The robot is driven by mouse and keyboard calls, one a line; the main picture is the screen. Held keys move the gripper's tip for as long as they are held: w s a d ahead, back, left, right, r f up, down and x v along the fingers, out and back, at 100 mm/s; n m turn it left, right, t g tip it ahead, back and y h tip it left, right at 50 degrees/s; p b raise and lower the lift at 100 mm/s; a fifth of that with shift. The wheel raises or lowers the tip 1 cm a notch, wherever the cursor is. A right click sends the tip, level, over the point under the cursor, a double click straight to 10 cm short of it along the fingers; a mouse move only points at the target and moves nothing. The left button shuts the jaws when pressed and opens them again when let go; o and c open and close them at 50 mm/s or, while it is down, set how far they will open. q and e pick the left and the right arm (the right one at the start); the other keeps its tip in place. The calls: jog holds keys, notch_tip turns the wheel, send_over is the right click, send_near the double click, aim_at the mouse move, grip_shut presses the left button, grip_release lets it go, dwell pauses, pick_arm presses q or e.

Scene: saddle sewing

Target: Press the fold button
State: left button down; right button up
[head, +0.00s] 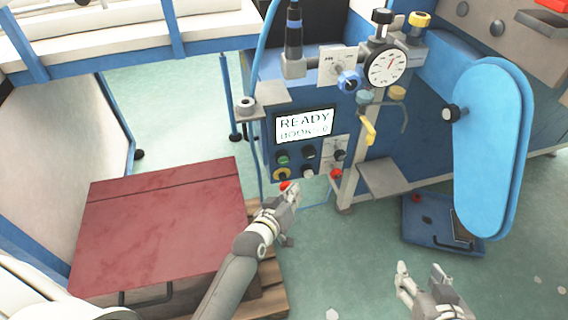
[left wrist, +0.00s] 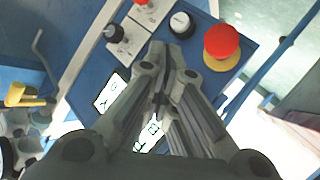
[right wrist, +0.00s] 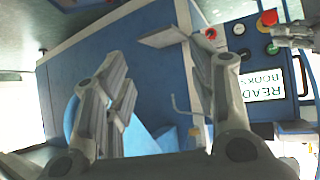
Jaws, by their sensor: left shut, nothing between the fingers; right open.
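The control panel (head: 322,160) sits under a display (head: 304,124) that reads READY and BOOKS. It has a green button (head: 283,160), a black one (head: 309,152), a white one (head: 307,172) and a red one (head: 336,173). No label tells me which is the fold button. The white button (left wrist: 180,22) and a red mushroom button (left wrist: 221,41) on a yellow base show in the left wrist view. My left gripper (head: 291,191) is shut and empty, low in front of the panel; its fingers hide part of it. My right gripper (head: 421,271) is open and empty, away from the panel.
A dial gauge (head: 387,67) and a yellow lever (head: 368,130) are on the blue machine right of the display. A large blue arm-shaped cover (head: 489,150) stands at the right. A dark red box top (head: 160,220) lies at the left. Green floor is open between.

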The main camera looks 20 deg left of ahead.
aim_at(283, 159)
pick_arm(q)
jog(key=w+a+b, duration=0.2)
jog(key=w+a, duration=0.2)
jog(key=w, duration=0.1)
jog(key=shift+w+b, duration=0.3)
jog(key=shift+w, duration=0.1)
pick_arm(e)
jog(key=w+a+r+t+y, duration=0.1)
jog(key=w+r+t, duration=0.1)
jog(key=r, duration=0.3)
jog(key=w+a+r+t+y, duration=0.1)
jog(key=w+a+r+t, duration=0.1)
jog(key=r+t, duration=0.3)
jog(key=shift+w+r, duration=0.65)
jog(key=shift+r, duration=0.15)
pick_arm(q)
jog(key=shift+w, duration=0.15)
pick_arm(e)
jog(key=shift+f, duration=0.1)
pick_arm(q)
jog(key=shift+w+a, duration=0.15)
jog(key=shift+w, duration=0.05)
pick_arm(e)
jog(key=shift+d+f, duration=0.15)
jog(key=shift+f, duration=0.45)
jog(key=shift+s, duration=0.1)
